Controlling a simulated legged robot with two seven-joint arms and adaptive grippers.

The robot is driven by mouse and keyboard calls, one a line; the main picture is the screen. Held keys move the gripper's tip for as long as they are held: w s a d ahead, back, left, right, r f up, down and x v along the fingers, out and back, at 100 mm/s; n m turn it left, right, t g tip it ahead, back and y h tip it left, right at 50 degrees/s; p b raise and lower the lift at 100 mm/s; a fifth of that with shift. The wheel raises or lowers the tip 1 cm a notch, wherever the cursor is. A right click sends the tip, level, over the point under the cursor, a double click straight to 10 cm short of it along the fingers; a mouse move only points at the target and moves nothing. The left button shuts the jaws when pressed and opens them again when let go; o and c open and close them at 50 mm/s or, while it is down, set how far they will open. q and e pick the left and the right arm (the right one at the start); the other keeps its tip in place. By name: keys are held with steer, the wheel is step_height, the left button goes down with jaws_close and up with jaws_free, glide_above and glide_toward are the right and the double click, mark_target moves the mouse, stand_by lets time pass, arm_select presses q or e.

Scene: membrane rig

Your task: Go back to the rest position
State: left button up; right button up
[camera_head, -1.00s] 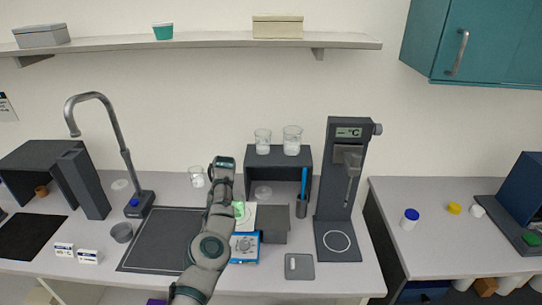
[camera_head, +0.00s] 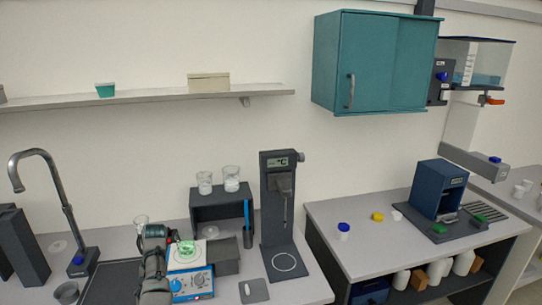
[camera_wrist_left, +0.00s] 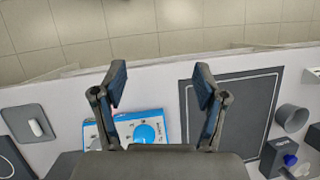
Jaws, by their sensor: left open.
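My left gripper (camera_wrist_left: 160,84) is open and empty in the left wrist view, its two fingers spread wide over the bench's front edge. In the head view my left arm rises from the bottom, and its gripper end (camera_head: 155,236) is left of the blue-and-white stirrer (camera_head: 192,284). A green-lit vessel (camera_head: 187,248) stands on the stirrer's plate, apart from the gripper. The stirrer also shows below the fingers in the left wrist view (camera_wrist_left: 146,130). My right gripper is in neither view.
A dark riser (camera_head: 222,207) carries two beakers. A tall instrument (camera_head: 272,200) with a display stands right of it. A tap (camera_head: 65,205) stands left. Past a gap, the right bench (camera_head: 370,240) holds small capped pots and a blue machine (camera_head: 437,188). A teal cabinet (camera_head: 375,62) hangs above.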

arm_select(q)
steer(key=s+a+f+n+t+y, duration=0.1)
steer(key=s+a+f+n+y, duration=0.15)
steer(key=s+a+f, duration=0.7)
steer(key=s+a+f+n+y, duration=0.25)
steer(key=s+a+f, duration=0.4)
steer(key=f, duration=0.65)
steer(key=s+d+f+m+t+h, duration=0.1)
steer(key=s+d+m+t+h, duration=0.15)
steer(key=s+d, duration=0.6)
steer(key=s+d+f+m+t+h, duration=0.1)
steer(key=s+d+m+t+h, duration=0.3)
steer(key=d, duration=0.8)
steer(key=s+d+f+m+t+y, duration=0.1)
steer(key=s+d+m, duration=0.1)
steer(key=s+d, duration=0.7)
step_height(320, 180, down, 24)
steer(key=d+g, duration=0.1)
steer(key=g, duration=0.1)
steer(key=s+a+f, duration=0.2)
steer(key=s+f, duration=1.5)
steer(key=s, duration=0.1)
steer(key=shift+s+a+f+g, duration=0.15)
steer(key=shift+s+a+g, duration=0.2)
steer(key=shift+a+g, duration=0.1)
